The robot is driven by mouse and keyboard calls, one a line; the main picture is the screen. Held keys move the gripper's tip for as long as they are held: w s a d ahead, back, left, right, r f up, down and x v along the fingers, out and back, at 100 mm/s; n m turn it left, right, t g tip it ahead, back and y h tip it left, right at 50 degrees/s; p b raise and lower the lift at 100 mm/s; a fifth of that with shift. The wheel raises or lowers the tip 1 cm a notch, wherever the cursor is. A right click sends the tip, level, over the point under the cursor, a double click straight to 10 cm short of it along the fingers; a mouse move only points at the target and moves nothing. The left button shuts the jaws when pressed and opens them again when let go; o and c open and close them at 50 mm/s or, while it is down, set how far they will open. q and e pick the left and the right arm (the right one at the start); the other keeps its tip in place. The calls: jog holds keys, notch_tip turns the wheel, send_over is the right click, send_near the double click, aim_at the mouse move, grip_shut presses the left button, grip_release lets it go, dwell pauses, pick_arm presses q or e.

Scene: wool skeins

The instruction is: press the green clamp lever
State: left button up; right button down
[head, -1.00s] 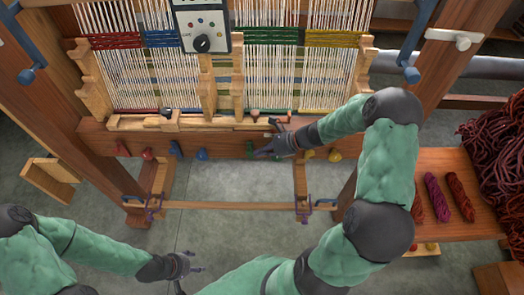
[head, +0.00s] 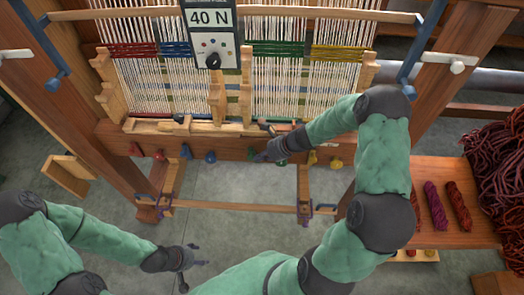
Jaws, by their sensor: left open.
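The clamp levers sit in a row along the loom's front beam (head: 235,147): red (head: 135,149), blue (head: 210,156) and yellow (head: 312,157) ones show. The green lever is not clearly visible; its stretch of the beam, between the blue and yellow levers, is covered by my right gripper (head: 264,155). That gripper points left at the beam's front face; its finger gap is too small to read, and I cannot tell whether it touches a lever. My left gripper (head: 194,270) is open and empty, low over the floor, well away from the beam.
A panel reading 40 N (head: 209,18) hangs before the warp threads. Wooden posts flank the loom. A bench (head: 460,240) with several skeins stands at right, beside a dark red yarn heap (head: 500,170).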

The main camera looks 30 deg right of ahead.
pick_arm(q)
jog(key=shift+s+d+r, duration=0.15)
jog(key=shift+d+r, duration=0.05)
jog(key=shift+r, duration=0.5)
pick_arm(e)
jog(key=shift+w+a+r+n, duration=0.15)
jog(key=shift+a+r+n, duration=0.15)
jog(key=shift+a, duration=0.1)
pick_arm(q)
jog(key=shift+a, duration=0.1)
pick_arm(e)
jog(key=shift+w+h, duration=0.1)
jog(key=shift+h, duration=0.2)
pick_arm(q)
jog(key=shift+w+a+f, duration=0.15)
jog(key=shift+w+a, duration=0.2)
pick_arm(e)
notch_tip(320, 180, up, 9)
jog(key=d, duration=0.1)
jog(key=shift+s+d+r, duration=0.15)
jog(key=shift+s+r, duration=0.05)
jog(key=shift+s, duration=0.2)
